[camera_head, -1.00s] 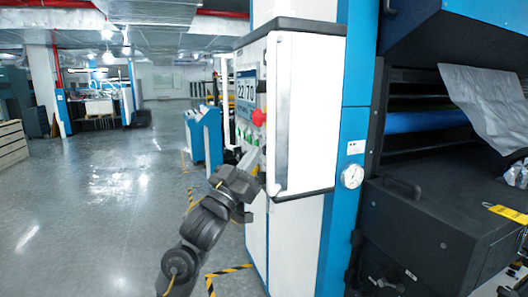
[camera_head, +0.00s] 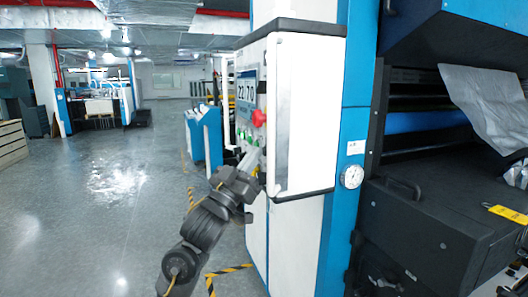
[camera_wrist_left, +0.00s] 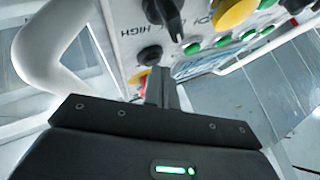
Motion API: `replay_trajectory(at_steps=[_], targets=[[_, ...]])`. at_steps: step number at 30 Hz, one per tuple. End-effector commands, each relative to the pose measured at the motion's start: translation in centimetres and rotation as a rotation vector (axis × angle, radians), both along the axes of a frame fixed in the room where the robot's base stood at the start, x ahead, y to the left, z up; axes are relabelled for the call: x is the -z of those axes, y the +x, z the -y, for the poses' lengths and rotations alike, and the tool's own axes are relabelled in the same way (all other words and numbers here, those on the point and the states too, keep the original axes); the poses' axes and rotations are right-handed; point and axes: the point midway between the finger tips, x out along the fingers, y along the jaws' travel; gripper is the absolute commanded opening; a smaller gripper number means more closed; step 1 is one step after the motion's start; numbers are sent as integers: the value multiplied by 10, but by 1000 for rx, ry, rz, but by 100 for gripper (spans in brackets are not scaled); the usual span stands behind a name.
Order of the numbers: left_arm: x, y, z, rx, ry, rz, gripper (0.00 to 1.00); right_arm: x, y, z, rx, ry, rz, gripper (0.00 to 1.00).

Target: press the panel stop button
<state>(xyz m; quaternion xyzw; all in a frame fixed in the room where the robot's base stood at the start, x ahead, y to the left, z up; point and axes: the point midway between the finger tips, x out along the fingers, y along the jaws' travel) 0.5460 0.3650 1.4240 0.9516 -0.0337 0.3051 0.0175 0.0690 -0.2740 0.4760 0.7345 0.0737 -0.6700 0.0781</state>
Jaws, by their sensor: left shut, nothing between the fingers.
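The control panel (camera_head: 264,85) is a white box with a lit display (camera_head: 246,88) on its left-facing side. A red button (camera_head: 259,118) stands out below the display, with green buttons (camera_head: 243,136) lower down. My left gripper (camera_head: 252,158) is shut and empty, close to the panel's lower part. In the left wrist view, my shut fingers (camera_wrist_left: 162,88) point at the panel face beside a black knob (camera_wrist_left: 150,55). A red part with a yellow edge (camera_wrist_left: 142,84) is partly hidden behind them. Contact cannot be told. My right gripper is not in view.
The wrist view also shows a yellow button (camera_wrist_left: 235,13), several green buttons (camera_wrist_left: 222,42), a black selector (camera_wrist_left: 167,18) and a white curved handle (camera_wrist_left: 45,50) beside the panel. A dark machine (camera_head: 440,220) stands at right. The floor (camera_head: 100,210) at left is clear.

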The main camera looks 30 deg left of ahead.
Motion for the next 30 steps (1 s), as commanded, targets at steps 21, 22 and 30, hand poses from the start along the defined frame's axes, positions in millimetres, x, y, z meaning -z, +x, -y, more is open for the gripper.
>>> replay_trajectory(at_steps=[21,22,30], targets=[[0,-21,-15,-3,3,0,0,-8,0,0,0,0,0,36],[-1,-23,-16,-3,2,0,0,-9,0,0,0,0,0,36],[0,-44,-31,-2,1,-1,0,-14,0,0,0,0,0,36]])
